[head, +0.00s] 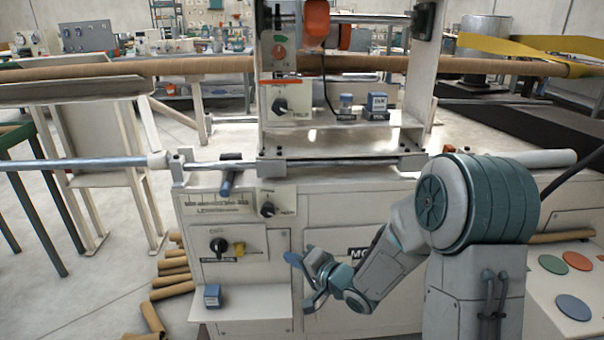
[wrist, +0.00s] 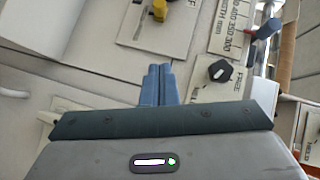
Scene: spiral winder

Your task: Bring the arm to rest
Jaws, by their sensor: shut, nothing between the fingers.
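The black knob (wrist: 220,71) and the yellow switch handle (wrist: 158,9) show beyond the fingers.
A small shelf (head: 240,309) with a blue box (head: 212,295) juts out left of my gripper. A blue-handled lever (head: 228,182) hangs at the upper left. Cardboard tubes (head: 172,285) lie on the floor at the left. Coloured discs (head: 573,307) lie on a surface at the right.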

